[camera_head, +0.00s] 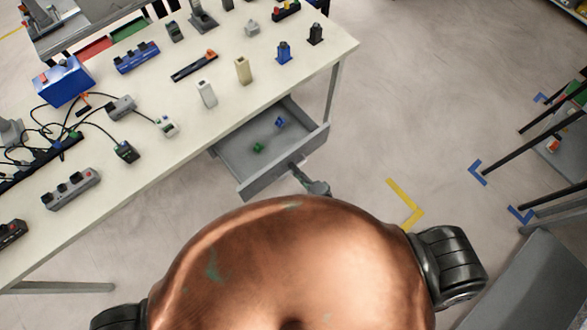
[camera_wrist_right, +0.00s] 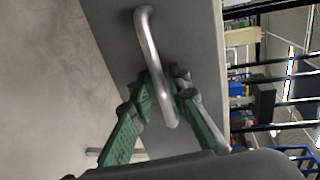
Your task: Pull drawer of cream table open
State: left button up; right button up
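The cream table (camera_head: 215,120) stands at the upper left of the head view. Its grey drawer (camera_head: 290,158) is pulled well out, and its inside shows. The right wrist view shows the grey drawer front (camera_wrist_right: 195,40) with a silver bar handle (camera_wrist_right: 149,45). My right gripper (camera_wrist_right: 168,78) has its green fingers on both sides of the handle, close against it, and looks shut on it. In the head view the right gripper (camera_head: 306,174) is at the drawer front, partly hidden by my own body. My left gripper is not in view.
A small blue item (camera_head: 279,122) and a green item (camera_head: 258,147) lie in the drawer. Chargers, cables and boxes, including a blue box (camera_head: 63,82), cover the tabletop. Dark-legged furniture (camera_head: 545,125) stands at the right. The floor between is clear, with a yellow corner mark (camera_head: 407,205).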

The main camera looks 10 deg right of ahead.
jog(key=v, duration=1.1)
jog(key=shift+s, duration=0.2)
jog(key=shift+d, duration=0.2)
jog(key=s+d+f+n+g+h, duration=0.2)
jog(key=s+d+f+n, duration=0.15)
jog(key=f, duration=0.55)
jog(key=s+d+f+n+g+h, duration=0.15)
jog(key=s+d+f, duration=0.3)
jog(key=f, duration=0.55)
jog(key=s+d+f+n+g+h, duration=0.1)
jog(key=s+d+f+n+g, duration=0.25)
jog(key=f, duration=0.55)
jog(key=s+d+f+n+g, duration=0.2)
jog(key=s+f, duration=0.2)
jog(key=s, duration=0.3)
jog(key=s+d+f+n+g+h, duration=0.1)
jog(key=s+f, duration=0.3)
jog(key=s, duration=0.4)
jog(key=s+d+f+n+g+h, duration=0.1)
jog(key=s+d+f+n+g, duration=0.2)
jog(key=s, duration=0.4)
jog(key=shift+s+f, duration=0.2)
jog(key=shift+f, duration=0.6)
